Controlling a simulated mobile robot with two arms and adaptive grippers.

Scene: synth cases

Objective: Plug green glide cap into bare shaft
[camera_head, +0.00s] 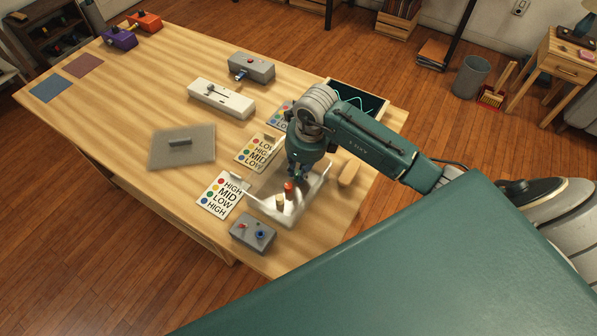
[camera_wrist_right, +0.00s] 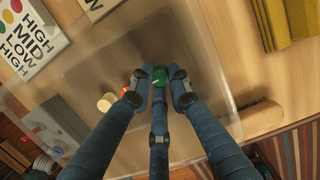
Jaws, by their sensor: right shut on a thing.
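My right gripper (camera_head: 298,172) is over the clear tray (camera_head: 262,208), with its fingers pointing down. In the right wrist view, its fingers (camera_wrist_right: 160,88) are closed around the green cap (camera_wrist_right: 160,76). The cap is hidden in the head view. A white box (camera_head: 235,104) with a long slot stands farther back on the table. A small dark stub (camera_head: 211,89) shows at its slot; I cannot tell for sure whether it is the bare shaft. My left gripper is not in view.
A red-orange piece (camera_head: 289,187) and a cream piece (camera_head: 280,201) are in the tray area. Grey boxes stand behind the white box (camera_head: 257,67) and at the front (camera_head: 254,237). Cards and a handled plate (camera_head: 167,157) lie left of the tray. The left table middle is clear.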

